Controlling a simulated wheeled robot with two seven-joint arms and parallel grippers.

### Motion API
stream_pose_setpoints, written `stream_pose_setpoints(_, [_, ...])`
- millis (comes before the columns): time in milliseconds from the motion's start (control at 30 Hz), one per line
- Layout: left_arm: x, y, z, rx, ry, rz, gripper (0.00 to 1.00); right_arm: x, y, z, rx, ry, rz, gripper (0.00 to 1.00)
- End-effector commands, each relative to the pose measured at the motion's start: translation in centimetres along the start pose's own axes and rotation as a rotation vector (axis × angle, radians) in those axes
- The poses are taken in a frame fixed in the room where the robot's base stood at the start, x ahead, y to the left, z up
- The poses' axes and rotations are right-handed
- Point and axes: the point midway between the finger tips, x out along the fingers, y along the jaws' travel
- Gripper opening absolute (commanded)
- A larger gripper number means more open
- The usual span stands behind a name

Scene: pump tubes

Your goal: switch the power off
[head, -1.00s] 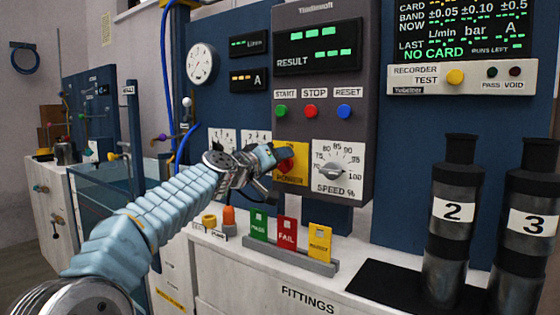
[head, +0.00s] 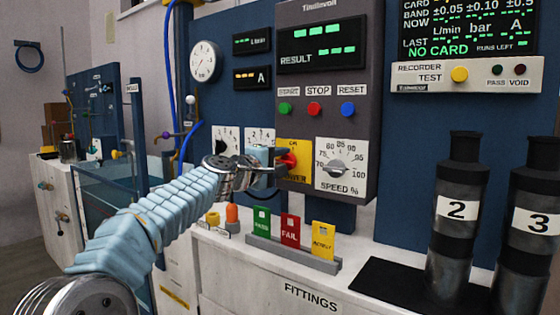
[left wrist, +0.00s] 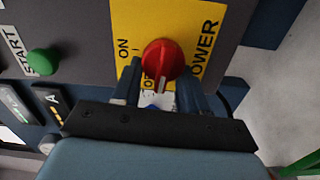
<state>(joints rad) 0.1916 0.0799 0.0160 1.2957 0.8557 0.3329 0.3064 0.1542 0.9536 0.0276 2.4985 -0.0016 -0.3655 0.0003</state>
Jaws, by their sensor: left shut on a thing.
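The red power knob (head: 289,160) sits on a yellow plate (head: 299,173) at the lower left of the grey control box. My left gripper (head: 274,162) reaches it from the left and is shut on it. In the left wrist view the red knob (left wrist: 162,56) lies between the two finger ends of the gripper (left wrist: 160,82). A pale mark on the knob points down in that view, close to partly hidden letters starting with O. The word ON shows on the yellow plate (left wrist: 190,18) to the upper left. My right gripper is not in view.
Above the knob are green START (head: 285,109), red STOP (head: 314,108) and blue RESET (head: 348,109) buttons. The speed dial (head: 338,168) is just to the right. Below stand PASS, FAIL and yellow cards in a grey rack (head: 300,258). Black cylinders 2 (head: 457,240) and 3 stand right.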

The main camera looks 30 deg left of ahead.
Motion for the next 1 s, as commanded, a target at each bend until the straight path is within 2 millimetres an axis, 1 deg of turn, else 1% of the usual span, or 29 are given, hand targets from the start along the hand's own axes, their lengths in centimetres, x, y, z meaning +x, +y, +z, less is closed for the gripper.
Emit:
stream_pose_setpoints(267, [-0.01,-0.24,-0.06,-0.081,0.001,-0.002,0.13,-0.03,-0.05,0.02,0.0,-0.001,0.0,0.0])
stream_pose_setpoints(767, [0.01,-0.33,-0.03,-0.096,0.001,-0.002,0.13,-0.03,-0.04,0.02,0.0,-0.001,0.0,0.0])
stream_pose_setpoints(800, [0.01,-0.33,-0.03,-0.096,0.001,-0.003,0.49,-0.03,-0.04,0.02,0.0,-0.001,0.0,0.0])
stream_pose_setpoints(867, [0.01,-0.32,-0.03,-0.096,0.001,-0.002,0.58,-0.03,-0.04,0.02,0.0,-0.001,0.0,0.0])
stream_pose_setpoints(900, [0.01,-0.31,-0.02,-0.095,0.001,-0.002,0.64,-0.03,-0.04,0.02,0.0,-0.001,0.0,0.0])
stream_pose_setpoints(933, [0.01,-0.29,-0.02,-0.095,0.0,-0.002,0.68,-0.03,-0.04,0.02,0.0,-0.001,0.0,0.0])
stream_pose_setpoints(1000, [0.01,-0.27,-0.01,-0.095,0.0,-0.001,0.68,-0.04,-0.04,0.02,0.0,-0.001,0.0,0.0])
